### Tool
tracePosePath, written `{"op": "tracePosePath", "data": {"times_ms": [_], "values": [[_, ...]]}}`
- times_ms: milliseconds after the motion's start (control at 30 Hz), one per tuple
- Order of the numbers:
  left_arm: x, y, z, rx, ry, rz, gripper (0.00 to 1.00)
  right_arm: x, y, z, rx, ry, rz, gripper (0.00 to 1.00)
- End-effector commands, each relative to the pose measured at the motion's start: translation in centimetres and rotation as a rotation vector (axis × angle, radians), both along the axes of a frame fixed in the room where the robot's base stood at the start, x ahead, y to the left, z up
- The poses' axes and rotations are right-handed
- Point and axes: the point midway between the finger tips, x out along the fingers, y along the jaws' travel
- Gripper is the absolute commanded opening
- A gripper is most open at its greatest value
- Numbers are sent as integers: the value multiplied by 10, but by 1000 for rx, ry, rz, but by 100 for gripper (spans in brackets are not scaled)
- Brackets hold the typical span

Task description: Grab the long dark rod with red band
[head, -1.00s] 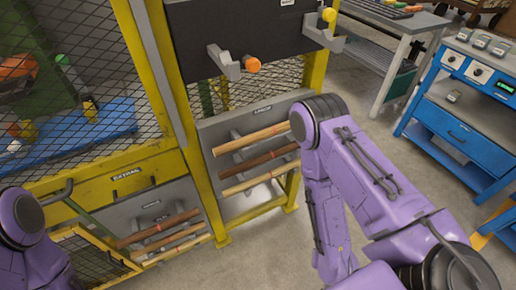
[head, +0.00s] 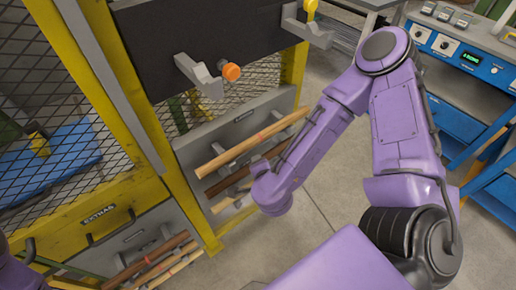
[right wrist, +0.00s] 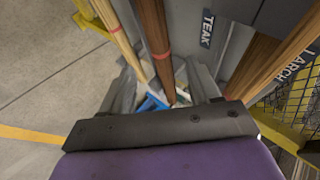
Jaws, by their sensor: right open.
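The long dark rod (head: 226,182) lies in the middle of the wall rack in the head view, between two lighter rods. My right forearm hides part of it. In the right wrist view the dark rod (right wrist: 153,25) shows a red band and runs down the middle of the picture. My right gripper (right wrist: 161,72) is open, with a grey finger to each side of the rod. I cannot tell whether either finger touches it. In the head view the gripper is mostly hidden by my arm. My left gripper is out of view.
A light rod with a red band (head: 250,144) lies above, and another light rod (head: 225,205) below. A blue bench (head: 450,125) stands right; floor between is clear.

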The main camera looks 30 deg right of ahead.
Motion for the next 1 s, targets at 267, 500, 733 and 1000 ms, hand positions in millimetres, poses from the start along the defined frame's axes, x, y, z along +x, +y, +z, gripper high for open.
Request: {"op": "tracePosePath", "data": {"times_ms": [267,500,733,1000], "values": [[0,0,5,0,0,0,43,25,-11,-22,-2,6,-2,62],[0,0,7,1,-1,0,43,45,-20,-42,-1,4,1,62],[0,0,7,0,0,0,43,45,-19,-42,-2,4,2,45],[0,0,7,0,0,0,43,45,-19,-42,-2,3,2,0]]}}
